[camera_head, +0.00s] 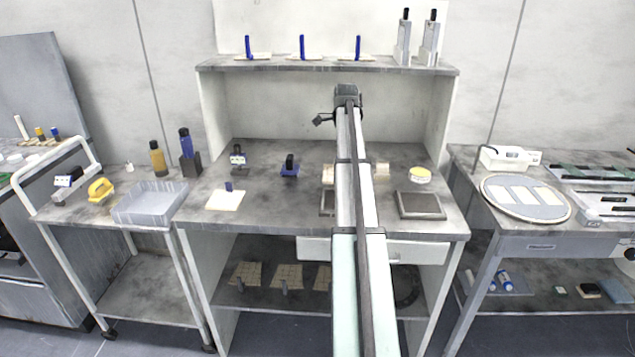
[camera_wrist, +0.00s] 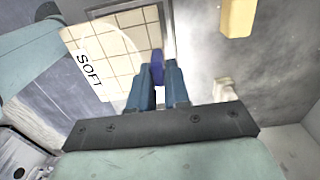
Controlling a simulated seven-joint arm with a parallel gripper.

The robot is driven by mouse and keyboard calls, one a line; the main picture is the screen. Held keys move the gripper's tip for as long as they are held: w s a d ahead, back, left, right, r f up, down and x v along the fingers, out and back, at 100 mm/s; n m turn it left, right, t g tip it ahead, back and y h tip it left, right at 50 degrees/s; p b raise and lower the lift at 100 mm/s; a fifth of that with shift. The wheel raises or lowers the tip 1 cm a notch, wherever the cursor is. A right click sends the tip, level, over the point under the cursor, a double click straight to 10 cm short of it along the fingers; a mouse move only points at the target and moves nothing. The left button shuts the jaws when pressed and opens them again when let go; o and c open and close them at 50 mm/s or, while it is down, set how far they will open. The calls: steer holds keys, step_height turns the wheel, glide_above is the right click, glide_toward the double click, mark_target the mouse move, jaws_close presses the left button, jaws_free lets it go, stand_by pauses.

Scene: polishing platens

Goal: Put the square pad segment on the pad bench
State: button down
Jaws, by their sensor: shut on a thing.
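The square pad segment (camera_wrist: 100,45) shows in the wrist view as a cream square with a grid of grooves, a white SOFT label and a blue upright handle (camera_wrist: 157,68). My gripper (camera_wrist: 160,72) has its blue fingers shut on that handle. The pad extends up and left from the fingers. Whether it rests on a surface or hangs just above one I cannot tell. In the head view my arm hides the gripper's fingers and the held pad. The middle bench (camera_head: 265,215) has a grey worktop with a raised back shelf (camera_head: 285,65). Which surface is the pad bench is not labelled.
Several blue-handled pads stand on the back shelf, and a cream pad (camera_head: 226,200) lies at the worktop's left. A left cart holds a grey tray (camera_head: 150,203); a round platen (camera_head: 525,198) sits at far right.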

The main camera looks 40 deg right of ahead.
steer(key=w+a+f+n, duration=0.1)
steer(key=w+a+n, duration=0.1)
steer(key=w+a, duration=1.3)
steer(key=shift+s+a+f+m, duration=0.15)
steer(key=shift+f+m, duration=0.2)
steer(key=shift+f, duration=1.35)
steer(key=shift+s+f+m, duration=0.15)
steer(key=shift+f+m, duration=0.25)
steer(key=shift+f, duration=1.25)
steer(key=shift+s+a+f+m, duration=0.15)
steer(key=shift+f+m, duration=0.2)
steer(key=shift+f, duration=1.35)
steer(key=c, duration=1.5)
jaws_free()
steer(key=shift+f, duration=0.1)
steer(key=shift+c, duration=0.2)
steer(key=o, duration=0.4)
steer(key=shift+o, duration=0.2)
step_height(320, 180, up, 12)
